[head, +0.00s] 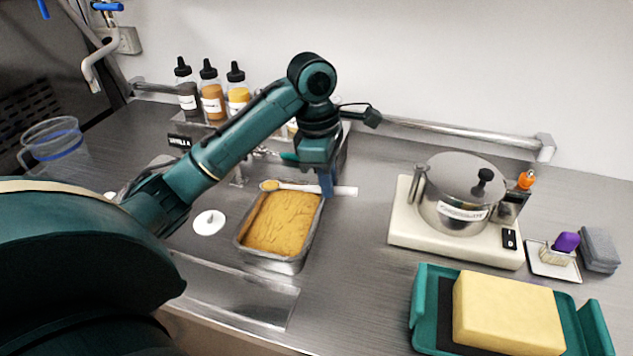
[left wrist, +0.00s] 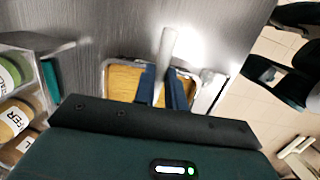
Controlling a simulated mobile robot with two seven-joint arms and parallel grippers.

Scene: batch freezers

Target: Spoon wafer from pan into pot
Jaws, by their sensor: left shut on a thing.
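A metal pan (head: 240,243) full of golden-brown wafer (head: 283,226) stands on the steel counter; part of the wafer also shows in the left wrist view (left wrist: 123,84). My left gripper (head: 327,190) is above the pan's far right edge. It is shut on a pale spoon (head: 295,187), held roughly level. The spoon's bowl, at the left, looks golden; how full it is cannot be told. In the left wrist view the handle (left wrist: 167,45) sticks out between the fingers (left wrist: 162,90). The lidded steel pot (head: 447,208) stands to the right. My right gripper is not seen.
The pot sits on a cream hot plate (head: 408,236). A teal tray (head: 425,300) with a yellow block (head: 508,312) is in front. Topping bottles (head: 212,100) stand behind my left arm. A white disc (head: 209,222) lies left of the pan. Counter between pan and hot plate is clear.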

